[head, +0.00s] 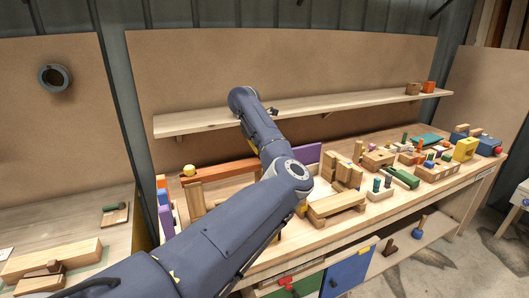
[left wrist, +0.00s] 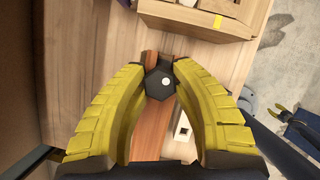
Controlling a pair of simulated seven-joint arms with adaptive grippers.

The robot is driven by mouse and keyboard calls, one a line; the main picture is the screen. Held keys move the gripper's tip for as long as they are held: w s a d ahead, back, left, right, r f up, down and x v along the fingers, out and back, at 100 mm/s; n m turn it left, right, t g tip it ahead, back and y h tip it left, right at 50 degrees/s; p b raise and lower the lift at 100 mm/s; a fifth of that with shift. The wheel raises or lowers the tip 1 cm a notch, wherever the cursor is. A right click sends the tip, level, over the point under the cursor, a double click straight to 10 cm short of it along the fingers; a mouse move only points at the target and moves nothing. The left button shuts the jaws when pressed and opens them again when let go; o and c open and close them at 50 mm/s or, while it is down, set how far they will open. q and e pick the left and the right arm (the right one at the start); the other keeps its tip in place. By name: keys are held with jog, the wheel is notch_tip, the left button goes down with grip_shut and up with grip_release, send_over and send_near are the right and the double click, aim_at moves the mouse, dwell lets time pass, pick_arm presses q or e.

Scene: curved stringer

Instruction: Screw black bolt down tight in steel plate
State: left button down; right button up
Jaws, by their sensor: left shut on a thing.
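In the left wrist view, a black bolt with a hexagonal head (left wrist: 159,84) sits between the two yellow fingers of my left gripper (left wrist: 162,66). The fingers are shut on it near their tips. A reddish-brown wooden bar (left wrist: 150,140) lies below the bolt and fingers. I cannot make out the steel plate or how deep the bolt sits. In the head view my own arm covers the bolt and most of the gripper.
The workbench (head: 440,187) holds many wooden blocks and coloured parts on its right. Wooden blocks (head: 340,170) stand close to the right of my arm. A wooden shelf (head: 350,102) runs along the back wall. A wooden box (left wrist: 205,18) is at the wrist view's top.

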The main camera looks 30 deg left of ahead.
pick_arm(q)
jog(key=m, duration=0.1)
jog(key=m+h, duration=0.1)
jog(key=shift+f+m+g, duration=0.3)
jog(key=shift+m, duration=0.1)
jog(key=m+g+h, duration=0.1)
jog(key=m, duration=0.3)
jog(key=shift+f, duration=0.1)
jog(key=shift+m, duration=0.4)
jog(key=shift+h, duration=0.3)
jog(key=shift+d+f+m+g+h, duration=0.15)
jog(key=shift+m+g, duration=0.25)
jog(key=shift+m, duration=0.6)
jog(key=shift+a+f+m+g+h, duration=0.15)
jog(key=shift+m+g, duration=0.25)
jog(key=shift+m, duration=0.6)
jog(key=shift+d+r, duration=0.1)
jog(key=shift+m+g, duration=0.3)
jog(key=shift+m, duration=0.5)
